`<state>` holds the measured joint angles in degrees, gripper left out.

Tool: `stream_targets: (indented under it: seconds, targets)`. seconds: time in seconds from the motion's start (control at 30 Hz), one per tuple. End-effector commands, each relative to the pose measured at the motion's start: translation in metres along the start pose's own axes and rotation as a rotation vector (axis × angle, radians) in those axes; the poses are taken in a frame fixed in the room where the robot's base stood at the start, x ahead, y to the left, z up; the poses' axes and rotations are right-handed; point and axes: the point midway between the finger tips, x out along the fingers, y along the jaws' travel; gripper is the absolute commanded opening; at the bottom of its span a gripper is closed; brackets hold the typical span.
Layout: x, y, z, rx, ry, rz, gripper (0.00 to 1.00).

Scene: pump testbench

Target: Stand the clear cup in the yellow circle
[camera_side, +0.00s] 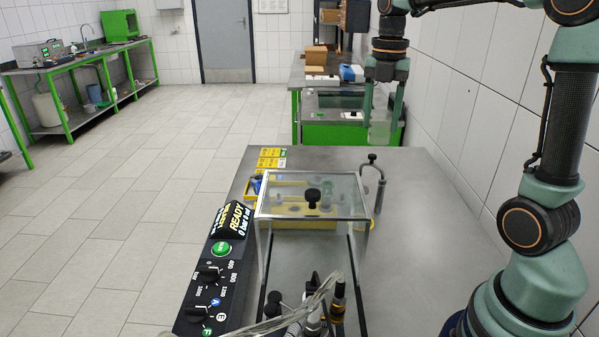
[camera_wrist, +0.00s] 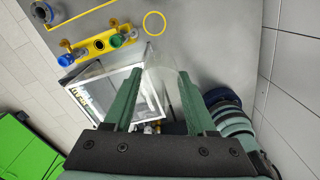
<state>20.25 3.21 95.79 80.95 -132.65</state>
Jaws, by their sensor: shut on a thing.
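The clear cup is between the fingers of my gripper (camera_side: 381,116), high above the table's far right part in the side view. The cup (camera_side: 380,133) is faint and see-through, and its lower part shows below the fingertips. In the wrist view the cup (camera_wrist: 160,68) shows as a pale outline between the fingertips of my gripper (camera_wrist: 160,80). The yellow circle (camera_wrist: 145,28) is a thin ring on the grey table, beyond the cup in the wrist view. It looks empty. In the side view the clear-topped box hides most of it.
The clear-topped box (camera_side: 312,192) with a black knob stands mid-table. A metal stand (camera_side: 379,188) rises at its right. A yellow holder (camera_wrist: 100,46) with coloured parts lies left of the ring. A black control panel (camera_side: 215,285) is at the left edge. The table's right side is clear.

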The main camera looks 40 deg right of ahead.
Motion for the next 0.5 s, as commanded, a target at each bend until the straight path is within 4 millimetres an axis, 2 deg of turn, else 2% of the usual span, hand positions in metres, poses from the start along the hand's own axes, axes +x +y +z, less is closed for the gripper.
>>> stream_targets:
  seconds: [0.37,0.5]
  targets:
    - [0.005,0.021,0.035,0.0,0.0,0.0,0.01]
    - [0.031,0.02,0.034,-0.001,0.003,-0.003,0.01]
